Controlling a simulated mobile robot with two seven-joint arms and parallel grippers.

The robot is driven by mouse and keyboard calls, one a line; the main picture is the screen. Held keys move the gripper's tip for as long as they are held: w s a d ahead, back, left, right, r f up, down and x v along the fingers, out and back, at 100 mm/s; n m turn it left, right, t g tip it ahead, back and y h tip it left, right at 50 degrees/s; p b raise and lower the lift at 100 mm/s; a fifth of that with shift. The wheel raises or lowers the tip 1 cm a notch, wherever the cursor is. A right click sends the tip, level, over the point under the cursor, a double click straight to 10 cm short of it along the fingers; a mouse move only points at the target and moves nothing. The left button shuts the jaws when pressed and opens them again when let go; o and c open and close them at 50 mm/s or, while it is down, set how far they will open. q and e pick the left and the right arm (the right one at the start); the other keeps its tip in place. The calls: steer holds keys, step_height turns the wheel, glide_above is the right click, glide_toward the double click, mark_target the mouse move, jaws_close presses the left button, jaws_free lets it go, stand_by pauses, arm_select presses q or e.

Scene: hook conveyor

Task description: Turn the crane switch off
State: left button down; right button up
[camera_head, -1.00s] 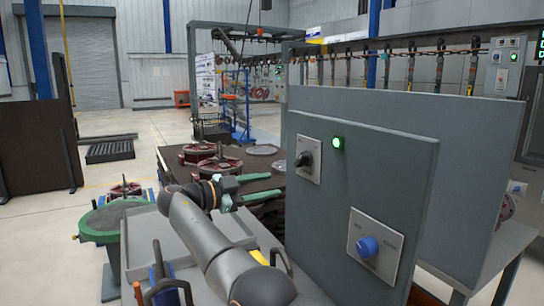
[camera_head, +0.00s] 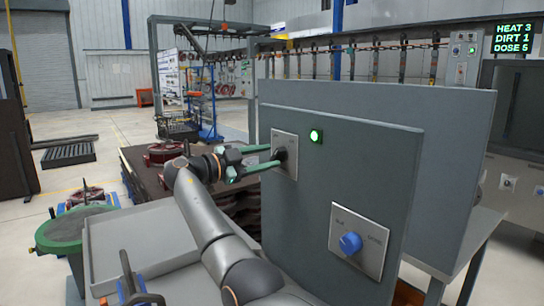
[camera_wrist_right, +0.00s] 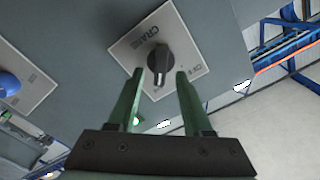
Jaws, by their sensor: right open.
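The crane switch is a black rotary knob (camera_wrist_right: 159,60) on a pale plate (camera_wrist_right: 135,48) lettered CRANE, seen in the right wrist view. In the head view the knob (camera_head: 281,154) sits on the upper left of the grey panel (camera_head: 340,195), partly covered by my fingers. A green lamp (camera_head: 315,136) beside it is lit. My right gripper (camera_head: 274,157) is open, its two green fingers reaching to the panel. In the wrist view the fingertips (camera_wrist_right: 160,74) lie on either side of the knob's lower part; I cannot tell whether they touch it. My left gripper is not in view.
A blue knob (camera_head: 350,243) on its own plate sits lower right on the panel. A grey tray (camera_head: 108,262) and a green tub (camera_head: 70,232) stand left of my arm. A dark table (camera_head: 133,172) with red wheels is behind it. Hooks hang along the back.

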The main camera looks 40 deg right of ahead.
steer(key=shift+s+d, duration=0.1)
steer(key=shift+d, duration=1.05)
jaws_close()
